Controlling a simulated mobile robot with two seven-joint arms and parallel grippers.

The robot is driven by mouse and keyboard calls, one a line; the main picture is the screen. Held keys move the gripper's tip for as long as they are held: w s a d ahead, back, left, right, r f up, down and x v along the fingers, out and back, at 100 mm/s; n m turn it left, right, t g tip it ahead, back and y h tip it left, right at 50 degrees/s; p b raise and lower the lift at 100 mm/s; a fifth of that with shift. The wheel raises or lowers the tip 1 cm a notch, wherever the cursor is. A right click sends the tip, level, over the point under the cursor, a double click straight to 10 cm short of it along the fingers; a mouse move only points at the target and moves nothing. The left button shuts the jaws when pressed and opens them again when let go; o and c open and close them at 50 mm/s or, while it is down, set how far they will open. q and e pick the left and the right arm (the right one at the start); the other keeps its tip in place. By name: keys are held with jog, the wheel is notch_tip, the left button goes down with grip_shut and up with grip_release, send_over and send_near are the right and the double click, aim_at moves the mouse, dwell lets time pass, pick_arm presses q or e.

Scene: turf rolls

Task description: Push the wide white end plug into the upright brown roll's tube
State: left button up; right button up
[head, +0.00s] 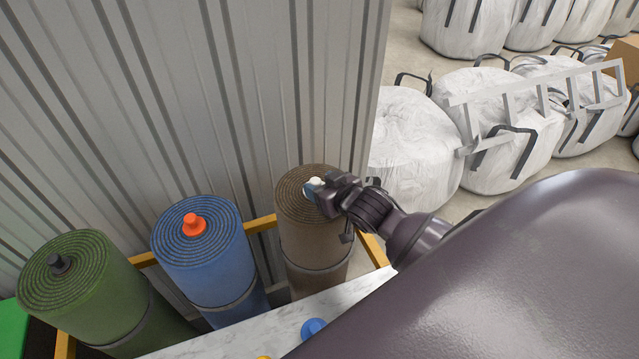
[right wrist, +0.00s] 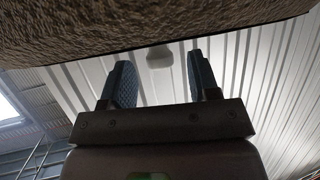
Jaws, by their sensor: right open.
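The upright brown roll (head: 312,245) stands at the right end of a row of rolls, against the corrugated wall. The wide white end plug (head: 316,182) shows at the middle of its top; how deep it sits in the tube I cannot tell. My right gripper (head: 314,190) is at the plug, just over the roll's top, and hides part of both. My left gripper is not in view.
A blue roll (head: 205,265) with an orange plug (head: 193,224) and a green roll (head: 75,285) with a dark plug (head: 60,265) stand left. A yellow rail (head: 262,223) runs by the rolls. A blue plug (head: 313,327) lies on the pale tabletop (head: 270,320). White bulk bags (head: 415,150) stand behind right.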

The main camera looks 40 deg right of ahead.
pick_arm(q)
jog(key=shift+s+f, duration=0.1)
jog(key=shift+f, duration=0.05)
pick_arm(e)
jog(key=v, duration=1)
jog(key=shift+f, duration=0.1)
